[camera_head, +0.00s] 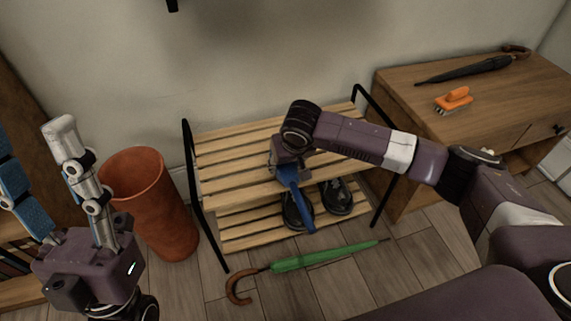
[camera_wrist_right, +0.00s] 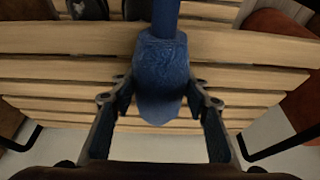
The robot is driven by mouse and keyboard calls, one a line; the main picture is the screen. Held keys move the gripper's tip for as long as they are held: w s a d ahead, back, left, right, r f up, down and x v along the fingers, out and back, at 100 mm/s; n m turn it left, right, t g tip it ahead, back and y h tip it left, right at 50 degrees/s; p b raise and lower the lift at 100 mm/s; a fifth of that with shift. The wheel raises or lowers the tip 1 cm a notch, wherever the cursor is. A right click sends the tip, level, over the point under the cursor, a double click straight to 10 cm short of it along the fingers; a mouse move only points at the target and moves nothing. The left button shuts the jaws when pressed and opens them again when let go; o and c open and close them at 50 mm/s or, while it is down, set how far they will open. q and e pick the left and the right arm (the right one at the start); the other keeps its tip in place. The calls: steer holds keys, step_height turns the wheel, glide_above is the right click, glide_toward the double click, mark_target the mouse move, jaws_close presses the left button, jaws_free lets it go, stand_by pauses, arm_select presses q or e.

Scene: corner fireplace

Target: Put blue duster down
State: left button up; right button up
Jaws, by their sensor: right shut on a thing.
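The blue duster (camera_head: 293,188) is in my right gripper (camera_head: 284,168), over the front of the slatted rack's top shelf. Its long handle extends past the shelf's front edge, in front of the shoes. In the right wrist view, the fuzzy blue head of the duster (camera_wrist_right: 162,62) lies between the two jaws, with slats behind it. I cannot tell whether the duster touches the slats. My left gripper (camera_head: 32,140) is at the left edge, pointing up, its fingers spread and nothing between them; part of it is cut off.
The wooden rack (camera_head: 235,150) has a bare top shelf and dark shoes (camera_head: 338,197) below. A green umbrella (camera_head: 315,257) lies on the floor in front. A terracotta pot (camera_head: 160,215) stands left. A wooden cabinet (camera_head: 415,105) at right holds an orange brush (camera_head: 455,99) and black umbrella (camera_head: 465,71).

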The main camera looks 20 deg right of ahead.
steer(key=o, duration=1.2)
